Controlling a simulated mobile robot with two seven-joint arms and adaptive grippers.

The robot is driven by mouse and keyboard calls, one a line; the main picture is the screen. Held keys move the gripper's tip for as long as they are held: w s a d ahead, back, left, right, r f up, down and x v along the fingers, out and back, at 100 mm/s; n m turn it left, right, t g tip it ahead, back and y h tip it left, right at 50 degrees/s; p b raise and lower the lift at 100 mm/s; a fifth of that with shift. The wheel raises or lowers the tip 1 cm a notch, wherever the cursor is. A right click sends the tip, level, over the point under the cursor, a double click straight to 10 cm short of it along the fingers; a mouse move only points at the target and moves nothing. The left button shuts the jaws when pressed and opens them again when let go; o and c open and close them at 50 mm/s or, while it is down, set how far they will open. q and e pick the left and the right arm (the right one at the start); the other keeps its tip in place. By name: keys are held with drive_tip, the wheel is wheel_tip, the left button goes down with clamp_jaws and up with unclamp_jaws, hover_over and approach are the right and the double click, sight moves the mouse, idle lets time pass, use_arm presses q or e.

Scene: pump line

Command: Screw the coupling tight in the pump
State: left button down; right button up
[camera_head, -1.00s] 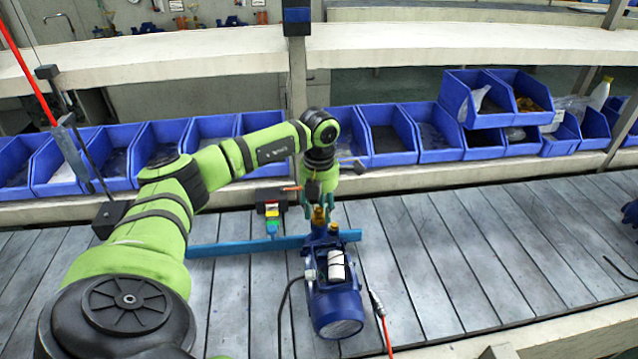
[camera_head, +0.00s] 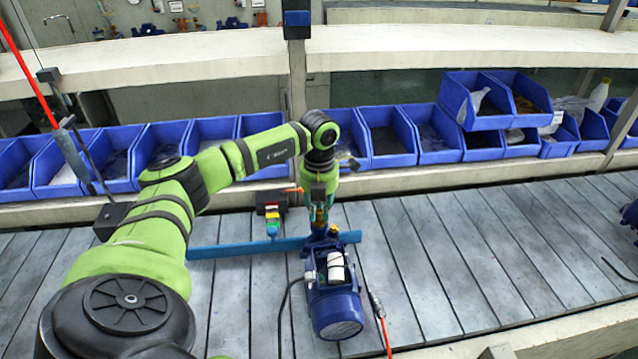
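The blue pump (camera_head: 337,305) lies on the slatted table, with a white label or box on its top. The brass coupling (camera_head: 319,218) stands upright at the pump's far end, mostly hidden between my fingers. My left gripper (camera_head: 319,214) points down over that end, its teal fingers drawn in on both sides of the coupling, shut on it. How deep the coupling sits in the pump cannot be seen. A smaller brass fitting (camera_head: 334,229) shows just right of it. My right gripper is not in view.
A blue bar (camera_head: 240,247) runs across the table behind the pump. A small stack light (camera_head: 272,218) stands left of the gripper. A red-and-black cable (camera_head: 380,315) lies right of the pump. Blue bins (camera_head: 438,138) line the shelf behind. The table's right side is mostly clear.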

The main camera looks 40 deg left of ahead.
use_arm(q)
drive_tip(key=shift+f+m+b, duration=0.1)
drive_tip(key=shift+m+b, duration=0.2)
drive_tip(key=shift+m, duration=1.4)
drive_tip(key=m, duration=0.2)
drive_tip(key=shift+m+b, duration=0.3)
drive_tip(key=shift+b, duration=0.1)
drive_tip(key=shift+m, duration=0.4)
drive_tip(key=shift+m+b, duration=0.3)
drive_tip(key=shift+m, duration=1.4)
